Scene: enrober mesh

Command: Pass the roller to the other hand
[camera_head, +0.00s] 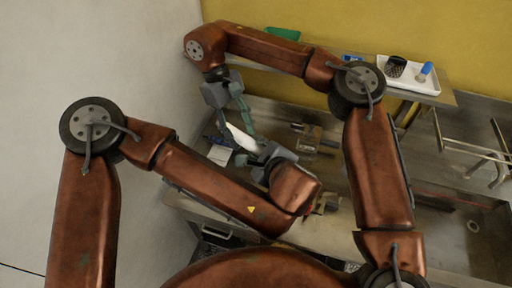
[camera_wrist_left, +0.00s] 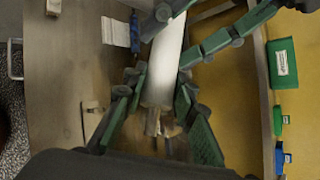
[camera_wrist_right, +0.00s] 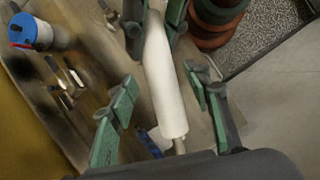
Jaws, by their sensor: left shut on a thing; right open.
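The roller is a white cylinder (camera_head: 242,138) held in the air between my two grippers. My left gripper (camera_wrist_left: 160,84) is shut on one end of the roller, where a metallic stub shows in the left wrist view. My right gripper (camera_wrist_right: 161,82) is open, with its fingers on either side of the other end of the roller, apart from it in the right wrist view. That view shows a thin metal pin (camera_wrist_right: 179,146) at this end. In the head view the left fingers are mostly hidden behind the wrist.
A white tray (camera_head: 421,86) with a dark mesh cup (camera_head: 395,67) and a blue object (camera_head: 425,71) stands on the back shelf. A green bin (camera_head: 283,33) is at the back wall. A white pad (camera_head: 219,155) lies on the bench below. A sink (camera_head: 455,237) is at right.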

